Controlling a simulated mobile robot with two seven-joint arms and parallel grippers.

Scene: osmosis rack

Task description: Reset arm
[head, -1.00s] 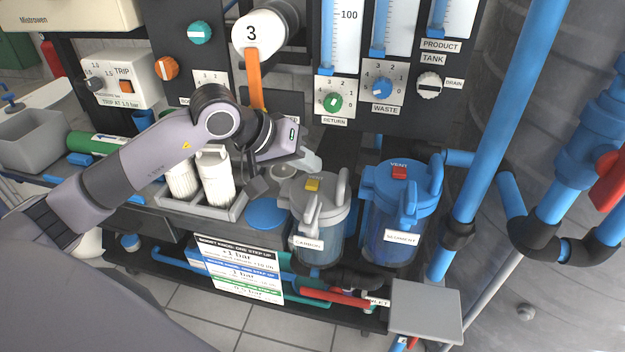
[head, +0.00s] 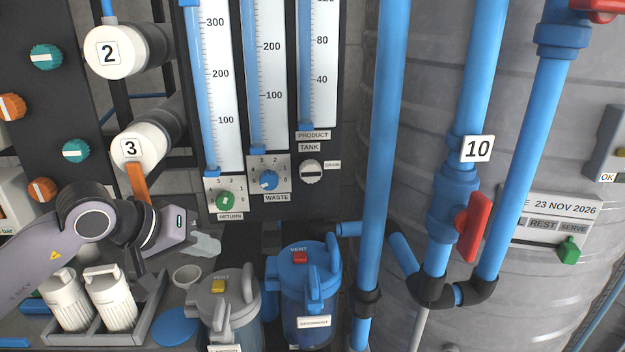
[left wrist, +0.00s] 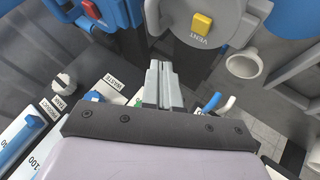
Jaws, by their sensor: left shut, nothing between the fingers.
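My left arm comes in from the left in the head view, its wrist in front of the panel's lower part, near the valve marked 3 (head: 131,149). In the left wrist view the left gripper (left wrist: 160,66) has its two grey fingers together with nothing between them. Their tips point toward the grey filter housing (left wrist: 205,25) with the yellow vent button; I cannot tell the gap. In the head view the left hand is above the bench, up and left of that housing (head: 222,308), and its fingertips are hard to make out. My right gripper is not in view.
A blue filter housing (head: 303,285) with a red vent button stands right of the grey one. White cartridges (head: 108,298) stand in a grey tray (head: 150,322) below my left arm. Blue pipes (head: 382,130) and a red-handled valve (head: 472,228) stand before the large grey tank (head: 545,285).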

